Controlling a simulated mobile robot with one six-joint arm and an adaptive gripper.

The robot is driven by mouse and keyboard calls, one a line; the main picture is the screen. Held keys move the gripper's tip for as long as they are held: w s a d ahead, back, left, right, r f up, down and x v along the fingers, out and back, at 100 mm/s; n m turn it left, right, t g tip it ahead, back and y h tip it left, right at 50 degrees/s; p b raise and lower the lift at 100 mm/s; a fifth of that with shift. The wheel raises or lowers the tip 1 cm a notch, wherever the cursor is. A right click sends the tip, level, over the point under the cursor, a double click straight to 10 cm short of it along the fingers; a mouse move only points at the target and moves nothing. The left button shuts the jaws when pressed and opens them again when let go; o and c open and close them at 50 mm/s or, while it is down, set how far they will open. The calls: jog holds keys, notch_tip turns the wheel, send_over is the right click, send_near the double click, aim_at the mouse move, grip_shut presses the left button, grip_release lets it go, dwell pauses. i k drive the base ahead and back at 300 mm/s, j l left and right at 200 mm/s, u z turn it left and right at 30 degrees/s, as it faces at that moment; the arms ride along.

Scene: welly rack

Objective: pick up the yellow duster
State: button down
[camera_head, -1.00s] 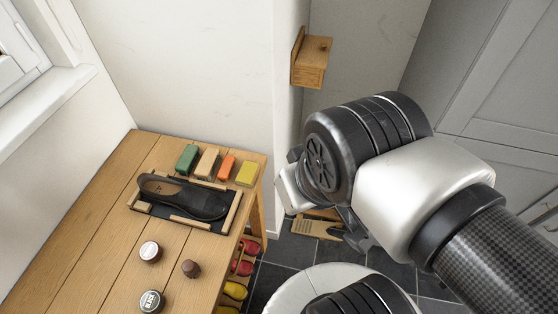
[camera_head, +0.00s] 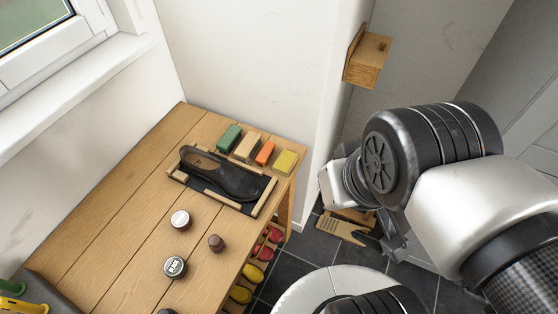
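The yellow duster (camera_head: 285,162) is a small flat yellow block-like piece at the far right corner of the wooden table (camera_head: 120,215). It lies at the right end of a short row with a green, a tan and an orange piece. My gripper (camera_head: 385,238) hangs to the right of the table, over the floor and well apart from the duster. Its fingers are partly hidden by my wrist, and I cannot tell how far they are open.
A black shoe (camera_head: 220,175) lies in a wooden frame close in front of the duster. Two tins (camera_head: 175,267) and a brown knob-like item (camera_head: 216,243) stand nearer. A wooden wall box (camera_head: 367,57) juts out behind. Red and yellow boots (camera_head: 252,273) sit below the table edge.

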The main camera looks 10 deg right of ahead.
aim_at(287, 159)
jog(key=i+l+u, duration=0.3)
jog(key=l, duration=0.3)
jog(key=i+l+u, duration=0.15)
jog(key=l, duration=0.2)
jog(key=i+l+u, duration=0.15)
jog(key=l, duration=0.2)
